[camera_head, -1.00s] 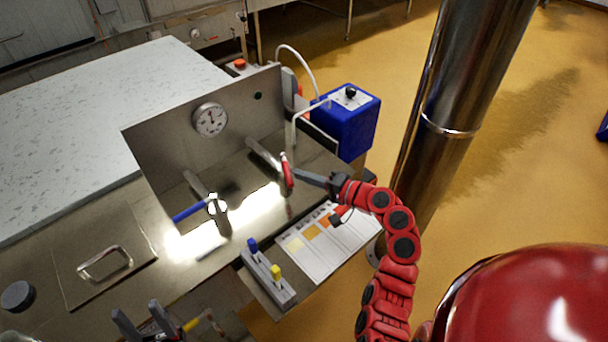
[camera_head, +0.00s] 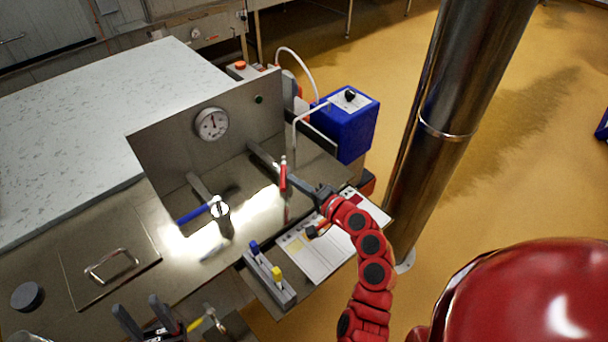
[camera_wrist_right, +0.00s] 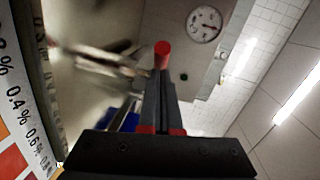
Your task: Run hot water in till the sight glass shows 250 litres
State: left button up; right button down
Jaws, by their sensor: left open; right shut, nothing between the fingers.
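In the right wrist view the red lever's round end (camera_wrist_right: 162,48) shows just beyond the shut fingers (camera_wrist_right: 161,95). My left gripper (camera_head: 139,305) is open and empty at the bottom edge, away from the valves. I cannot make out a sight glass or a litre reading.
A round dial (camera_head: 211,124) and a small green lamp (camera_head: 259,99) are on the panel. A blue box (camera_head: 345,128) stands behind right. A chart (camera_head: 315,255) and a block with blue and yellow knobs (camera_head: 270,277) lie in front. A steel column (camera_head: 440,130) stands right.

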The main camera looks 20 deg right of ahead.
aim_at(283, 185)
jog(key=a+m+h+p, duration=0.1)
jog(key=a+h+p, duration=0.1)
jog(key=a+m+t+h+p, duration=0.1)
jog(key=shift+r+m+h, duration=0.3)
jog(key=shift+w+a+f+m+h+p, duration=0.2)
jog(key=shift+a+m+h+p, duration=0.1)
jog(key=shift+m+h+p, duration=0.4)
jog(key=shift+w+a+f, duration=0.1)
jog(key=shift+w+a, duration=0.2)
jog(key=shift+a, duration=0.2)
jog(key=shift+w+a+f, duration=0.1)
jog(key=shift+w+a, duration=0.15)
jog(key=shift+a, duration=0.3)
jog(key=shift+r, duration=0.1)
